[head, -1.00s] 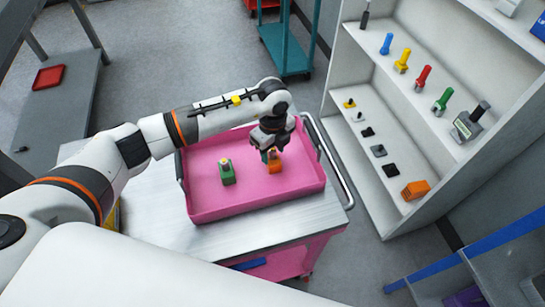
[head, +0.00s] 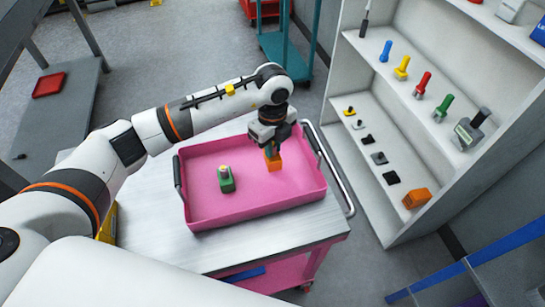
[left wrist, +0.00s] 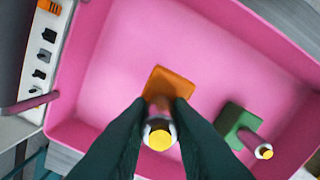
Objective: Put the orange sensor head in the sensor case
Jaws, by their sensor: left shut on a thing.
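The orange sensor head (head: 273,163) is a small orange block with a stem, over the back right part of an open pink tray (head: 245,207). My left gripper (head: 271,146) is shut on its stem from above. In the left wrist view the orange block (left wrist: 168,84) shows beyond the fingertips (left wrist: 159,118), with a yellow-tipped stem between them. It seems slightly raised; the gap to the tray floor is hard to judge. No other thing is clearly recognisable as the sensor case. My right gripper is out of view.
A similar green piece (head: 227,181) stands in the tray, left of the orange one. The tray rests on a metal-topped cart (head: 270,245). A white shelf (head: 400,225) with several coloured tools and an orange box (head: 417,196) stands at the right.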

